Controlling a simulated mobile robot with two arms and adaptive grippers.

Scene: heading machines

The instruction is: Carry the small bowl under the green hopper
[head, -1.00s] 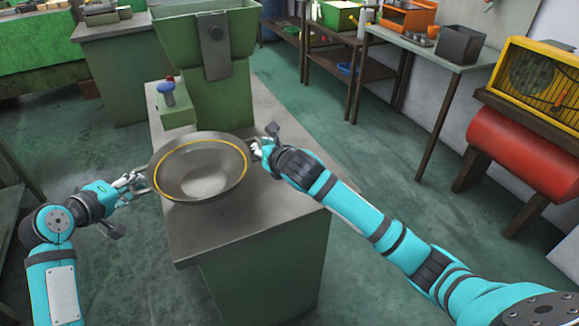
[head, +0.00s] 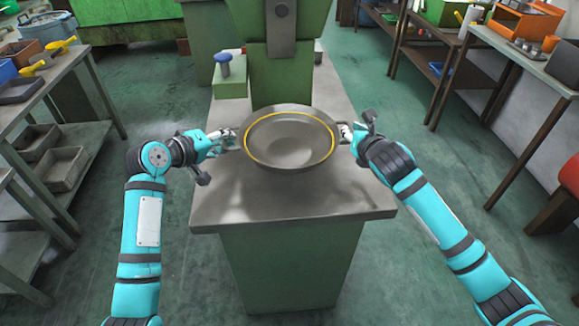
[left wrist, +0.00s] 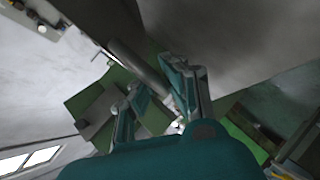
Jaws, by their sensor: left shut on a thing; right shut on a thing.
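The bowl, a wide dark metal pan with a yellow ring inside (head: 290,153), is upright and level in the middle of the head view. It is over the grey top of a green stand, in front of the green hopper's column; I cannot tell whether it touches the top. The green hopper (head: 248,14) is cut off by the upper edge. My left gripper (head: 230,139) is shut on the bowl's left handle. My right gripper (head: 349,133) is shut on its right handle. The left wrist view shows my left fingers (left wrist: 155,85) close up.
The grey stand top (head: 290,200) has bare room in front of the bowl. A blue-knobbed green block (head: 230,82) stands behind it on the left. Shelving with trays (head: 62,168) is at left, tables (head: 510,50) at right. Floor lies clear on both sides.

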